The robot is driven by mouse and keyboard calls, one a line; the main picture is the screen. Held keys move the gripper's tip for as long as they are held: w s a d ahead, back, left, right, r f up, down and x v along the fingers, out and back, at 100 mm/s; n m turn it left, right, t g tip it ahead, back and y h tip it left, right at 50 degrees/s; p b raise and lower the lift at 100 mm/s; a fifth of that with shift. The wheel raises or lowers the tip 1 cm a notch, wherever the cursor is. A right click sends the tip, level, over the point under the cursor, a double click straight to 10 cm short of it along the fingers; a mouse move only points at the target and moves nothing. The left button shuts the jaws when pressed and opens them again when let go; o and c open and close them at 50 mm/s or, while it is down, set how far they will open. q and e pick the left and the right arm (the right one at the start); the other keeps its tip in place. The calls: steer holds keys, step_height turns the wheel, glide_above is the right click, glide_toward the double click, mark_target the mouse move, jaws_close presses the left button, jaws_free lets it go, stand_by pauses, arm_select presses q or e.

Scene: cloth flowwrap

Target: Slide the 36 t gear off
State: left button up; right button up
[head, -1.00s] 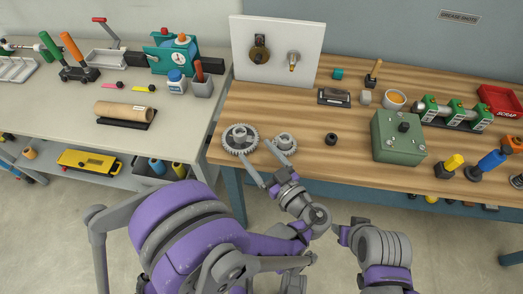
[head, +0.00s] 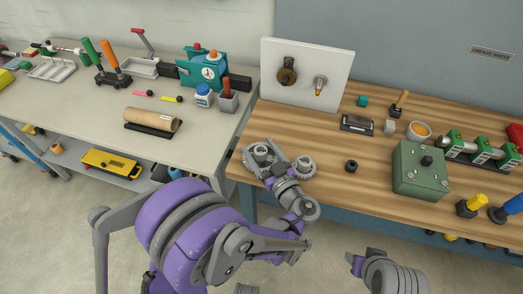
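Two grey gears lie on the wooden bench near its left front corner: a larger gear (head: 249,165) and a smaller gear (head: 306,166) to its right. Tooth counts cannot be read, so I cannot tell which is the 36 t gear. My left gripper (head: 271,155) is over the larger gear, its fingers spread beside the raised hub and hiding part of the gear. Whether they touch the hub is not clear. A white board (head: 303,60) behind carries a shaft (head: 319,86) and a brown round part (head: 286,77). My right gripper (head: 354,262) is low, off the bench front, its fingers unclear.
A small black ring (head: 351,166) lies right of the gears. A green box (head: 420,170) stands farther right. An orange-filled bowl (head: 418,132) and a dark tray (head: 357,123) are behind. The wood between gears and board is clear. A grey table (head: 90,108) stands left.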

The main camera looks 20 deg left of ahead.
arm_select(q)
jaws_close()
stand_by(0.7)
